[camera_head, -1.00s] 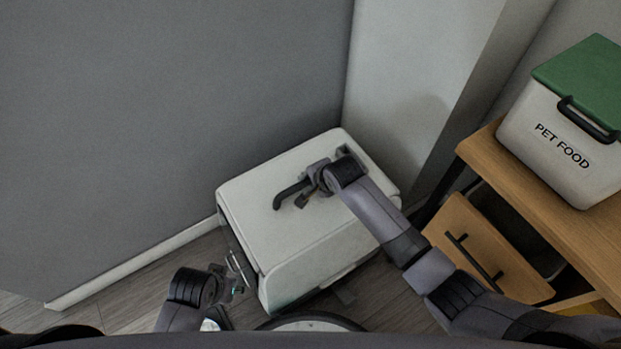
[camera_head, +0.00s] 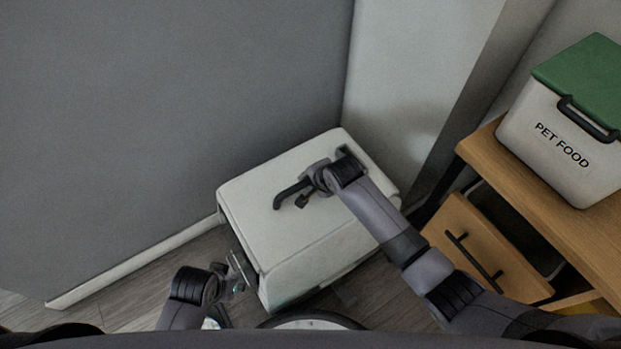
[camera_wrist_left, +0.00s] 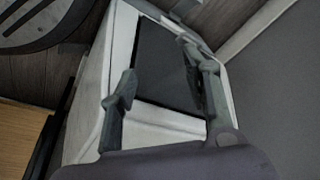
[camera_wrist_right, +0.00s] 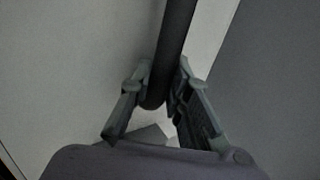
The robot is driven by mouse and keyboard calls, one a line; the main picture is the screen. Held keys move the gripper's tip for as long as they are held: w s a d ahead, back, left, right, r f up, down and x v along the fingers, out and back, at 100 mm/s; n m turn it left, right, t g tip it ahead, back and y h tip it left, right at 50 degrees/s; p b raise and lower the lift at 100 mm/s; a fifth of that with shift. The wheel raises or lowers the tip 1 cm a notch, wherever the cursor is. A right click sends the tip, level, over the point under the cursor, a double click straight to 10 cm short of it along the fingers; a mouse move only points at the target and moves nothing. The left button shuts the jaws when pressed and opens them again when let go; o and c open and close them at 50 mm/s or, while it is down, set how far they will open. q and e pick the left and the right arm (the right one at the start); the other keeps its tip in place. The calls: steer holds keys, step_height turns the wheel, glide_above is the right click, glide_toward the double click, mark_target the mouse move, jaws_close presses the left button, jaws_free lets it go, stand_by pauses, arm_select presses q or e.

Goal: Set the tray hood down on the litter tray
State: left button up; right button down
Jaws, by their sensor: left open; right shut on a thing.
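The tray hood (camera_head: 300,235) is a white box with rounded edges, standing low in the corner. A black bar handle (camera_head: 287,196) is on its top. My right gripper (camera_head: 312,190) is shut on this handle; the right wrist view shows the dark bar (camera_wrist_right: 174,45) between its fingers (camera_wrist_right: 160,95). My left gripper (camera_head: 236,280) is open and empty beside the hood's left face. In the left wrist view its fingers (camera_wrist_left: 162,72) are spread in front of the hood's dark panel (camera_wrist_left: 165,65). I cannot make out the litter tray; the hood hides the place beneath it.
A grey wall (camera_head: 150,120) stands behind and left of the hood. A wooden table (camera_head: 540,215) with a drawer (camera_head: 480,250) is on the right, bearing a pet food box (camera_head: 555,140) with a green lid. Grey floor (camera_head: 120,295) is clear at left front.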

arm_select(q)
steer(key=shift+s+r, duration=0.1)
steer(key=shift+r, duration=0.35)
arm_select(e)
steer(key=shift+a+f, duration=0.1)
steer(key=shift+f, duration=0.25)
arm_select(q)
steer(key=shift+f, duration=0.15)
arm_select(e)
steer(key=shift+f, duration=0.5)
stand_by(0.5)
steer(key=c, duration=1.5)
jaws_free()
steer(key=shift+o, duration=0.4)
steer(key=shift+f, duration=0.1)
steer(key=shift+s+f, duration=0.15)
steer(key=shift+s+d+r, duration=0.1)
steer(key=shift+d+r, duration=0.15)
steer(key=shift+r, duration=0.2)
steer(key=v, duration=1.1)
steer(key=shift+r, duration=0.2)
steer(key=shift+f, duration=0.1)
